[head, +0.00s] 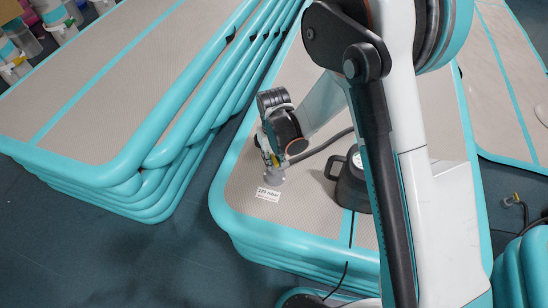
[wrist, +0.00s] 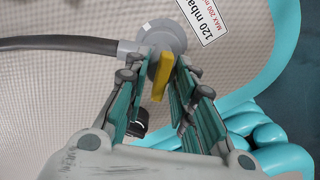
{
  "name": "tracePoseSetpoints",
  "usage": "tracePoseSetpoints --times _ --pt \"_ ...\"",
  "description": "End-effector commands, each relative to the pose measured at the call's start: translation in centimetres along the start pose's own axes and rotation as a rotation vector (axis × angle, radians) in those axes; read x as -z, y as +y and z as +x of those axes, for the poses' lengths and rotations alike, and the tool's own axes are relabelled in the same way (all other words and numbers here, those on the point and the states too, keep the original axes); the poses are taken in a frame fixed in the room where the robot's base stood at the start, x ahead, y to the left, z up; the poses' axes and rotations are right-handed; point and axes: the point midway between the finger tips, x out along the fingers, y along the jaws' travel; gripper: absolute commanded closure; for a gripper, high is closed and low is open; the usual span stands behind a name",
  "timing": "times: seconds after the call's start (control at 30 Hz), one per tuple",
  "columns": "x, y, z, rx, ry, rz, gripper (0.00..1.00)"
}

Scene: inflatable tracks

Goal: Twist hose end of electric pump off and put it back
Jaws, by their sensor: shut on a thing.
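The grey hose end (wrist: 160,42) sits at the mat's valve position near the printed label, with a dark hose (wrist: 70,43) running off to the left in the wrist view. A yellow tab (wrist: 161,78) sticks out from it between my fingers. My gripper (wrist: 156,72) is shut on the hose end at this tab. In the head view my gripper (head: 269,157) points down over the hose end (head: 272,176). The black electric pump (head: 352,188) stands on the mat to the right. I cannot tell whether the hose end is locked in the valve.
The hose end is on a stack of grey and teal inflatable tracks (head: 232,196). Another stack (head: 95,176) lies to the left, with a narrow floor gap between. A white 120 mbar label (wrist: 207,18) is beside the hose end. A black cable (head: 348,262) hangs over the front edge.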

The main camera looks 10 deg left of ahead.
Motion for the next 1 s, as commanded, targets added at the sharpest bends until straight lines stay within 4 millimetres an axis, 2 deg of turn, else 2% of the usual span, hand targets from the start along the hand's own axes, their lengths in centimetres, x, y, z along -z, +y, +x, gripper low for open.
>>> tracePoseSetpoints --times 0.27,0.7,1.0 --pt "0.0 -0.02 0.01 0.0 0.0 -0.01 1.0" --pt "-0.08 -0.26 0.01 0.0 0.0 -0.432 1.0" --pt "-0.08 -0.27 0.01 0.0 0.0 -0.459 1.0"
